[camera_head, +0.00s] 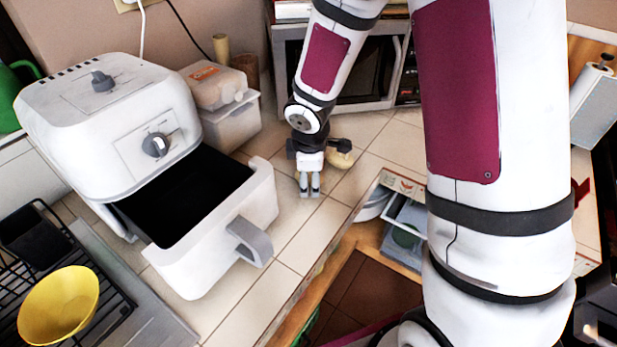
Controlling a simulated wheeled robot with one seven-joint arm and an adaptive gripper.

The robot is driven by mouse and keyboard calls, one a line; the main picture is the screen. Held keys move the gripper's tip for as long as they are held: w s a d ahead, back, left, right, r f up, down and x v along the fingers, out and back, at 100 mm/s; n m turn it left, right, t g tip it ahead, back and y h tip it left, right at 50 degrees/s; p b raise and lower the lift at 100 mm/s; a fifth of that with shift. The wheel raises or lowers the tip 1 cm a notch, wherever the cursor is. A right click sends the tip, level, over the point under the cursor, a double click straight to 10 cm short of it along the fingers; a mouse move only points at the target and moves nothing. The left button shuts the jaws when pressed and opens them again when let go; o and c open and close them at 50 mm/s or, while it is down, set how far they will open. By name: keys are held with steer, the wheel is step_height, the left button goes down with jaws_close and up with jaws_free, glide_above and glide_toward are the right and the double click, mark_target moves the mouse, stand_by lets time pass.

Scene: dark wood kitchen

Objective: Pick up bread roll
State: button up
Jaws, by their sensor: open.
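A small tan rounded item, which looks like the bread roll (338,160), lies on the tiled counter in front of the microwave. It is partly hidden behind my gripper's wrist. My gripper (309,190) is above or at the counter, just in front and to the left of the roll, with its fingers toward the front. The fingers are open, with nothing seen between them. I cannot tell the gripper's exact height or whether it touches the roll.
A white air fryer (105,110) with its drawer (205,265) pulled out stands left of my gripper. A yellow bowl (60,305) sits on a rack. The counter edge (320,270) is at right.

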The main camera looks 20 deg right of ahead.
steer(key=shift+w+f, duration=0.1)
steer(key=shift+f, duration=0.1)
steer(key=c, duration=1.2)
